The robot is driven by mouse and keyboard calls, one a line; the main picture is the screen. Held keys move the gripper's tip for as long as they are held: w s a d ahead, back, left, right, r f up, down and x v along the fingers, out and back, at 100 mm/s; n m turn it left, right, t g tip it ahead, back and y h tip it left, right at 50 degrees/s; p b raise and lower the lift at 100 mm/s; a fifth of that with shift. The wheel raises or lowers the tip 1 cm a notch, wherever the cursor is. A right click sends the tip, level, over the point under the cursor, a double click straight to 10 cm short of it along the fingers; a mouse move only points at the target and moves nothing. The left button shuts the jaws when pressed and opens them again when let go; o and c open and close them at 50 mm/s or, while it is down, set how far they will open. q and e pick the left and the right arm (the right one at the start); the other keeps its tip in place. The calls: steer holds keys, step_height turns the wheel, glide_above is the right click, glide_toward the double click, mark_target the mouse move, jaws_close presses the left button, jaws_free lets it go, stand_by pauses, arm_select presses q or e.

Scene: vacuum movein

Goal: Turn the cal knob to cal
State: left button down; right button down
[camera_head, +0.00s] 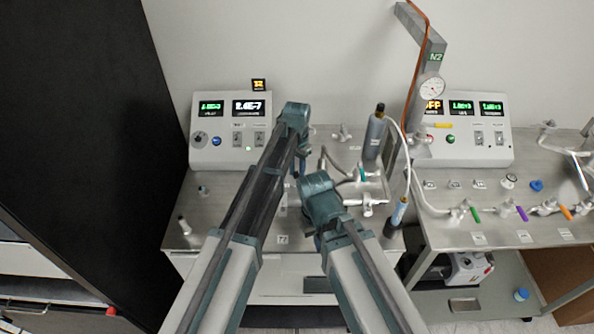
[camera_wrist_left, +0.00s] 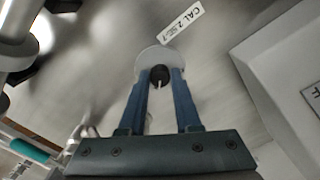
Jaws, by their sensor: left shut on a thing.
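The cal knob (camera_wrist_left: 159,75) is a small black knob with a white pointer mark, on a pale round dial plate (camera_wrist_left: 152,58). A tilted label (camera_wrist_left: 181,21) that starts with CAL lies just beyond it in the left wrist view. My left gripper (camera_wrist_left: 160,80) is shut on the knob, one blue finger on each side. In the head view my left gripper (camera_head: 301,168) points down near the middle of the left bench, and I cannot make out the knob there. My right arm shows beside it, but its fingers do not show.
A white control box (camera_head: 232,158) with green and white readouts stands behind on the left bench. A second bench with coloured valve handles (camera_head: 522,213) stands further right.

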mark_target(297, 173)
arm_select(q)
steer(key=c, duration=0.6)
jaws_free()
step_height(297, 173, up, 14)
steer(key=p, duration=1.3)
steer(key=shift+p, duration=0.4)
arm_select(e)
step_height(297, 173, up, 14)
arm_select(q)
steer(key=shift+f, duration=0.15)
arm_select(e)
steer(key=shift+f, duration=0.1)
